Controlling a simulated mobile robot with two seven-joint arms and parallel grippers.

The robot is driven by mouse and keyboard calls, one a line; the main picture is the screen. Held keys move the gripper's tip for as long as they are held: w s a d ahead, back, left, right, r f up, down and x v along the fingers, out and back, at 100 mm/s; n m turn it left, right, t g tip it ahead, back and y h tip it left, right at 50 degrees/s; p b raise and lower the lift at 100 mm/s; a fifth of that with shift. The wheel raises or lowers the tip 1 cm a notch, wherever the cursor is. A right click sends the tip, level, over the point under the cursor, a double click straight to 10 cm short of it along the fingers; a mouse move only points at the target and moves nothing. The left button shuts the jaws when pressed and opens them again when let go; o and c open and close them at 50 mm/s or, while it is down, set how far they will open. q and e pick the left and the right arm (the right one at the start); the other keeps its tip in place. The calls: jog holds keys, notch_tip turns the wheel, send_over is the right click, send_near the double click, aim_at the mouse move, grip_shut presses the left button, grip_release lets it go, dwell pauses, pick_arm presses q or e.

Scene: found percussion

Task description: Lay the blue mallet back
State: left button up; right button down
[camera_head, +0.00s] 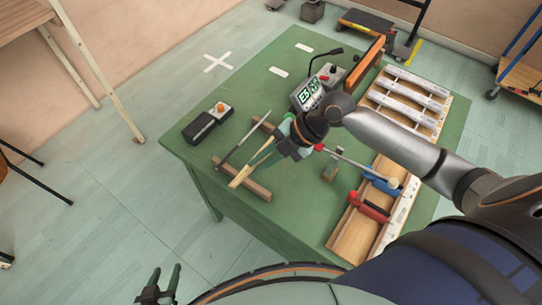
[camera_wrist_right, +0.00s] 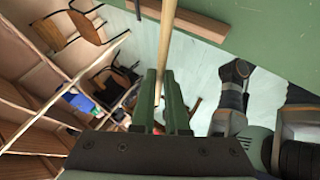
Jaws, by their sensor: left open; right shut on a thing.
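My right gripper (camera_head: 270,153) is over the left part of the green table, near two wooden bars (camera_head: 255,190). In the right wrist view its green fingers (camera_wrist_right: 167,105) are shut on a pale wooden stick (camera_wrist_right: 165,40). A blue piece (camera_head: 377,182) lies at the wooden tray at right, beside a red one (camera_head: 368,206); I cannot tell whether it belongs to the blue mallet. No blue shows on the held stick. My left gripper (camera_head: 163,288) is open and empty, low and off the table.
A black box with an orange button (camera_head: 207,124) and a grey device with a display (camera_head: 308,95) stand on the green table (camera_head: 290,205). A rack of metal bars (camera_head: 408,95) is at right. My right arm hides part of the table. The front left is clear.

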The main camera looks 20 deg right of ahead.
jog(key=shift+n+g+h, duration=0.3)
jog(key=shift+g+h, duration=0.1)
jog(key=shift+h, duration=0.4)
jog(key=shift+w+d+f, duration=0.2)
jog(key=shift+d+f, duration=0.5)
jog(key=shift+f, duration=0.05)
jog(key=shift+w+d+f, duration=0.2)
jog(key=shift+d+f, duration=0.5)
jog(key=shift+f+b, duration=1.95)
jog(key=shift+f, duration=1.25)
jog(key=shift+f, duration=0.25)
jog(key=c, duration=0.8)
grip_release()
jog(key=shift+c, duration=0.2)
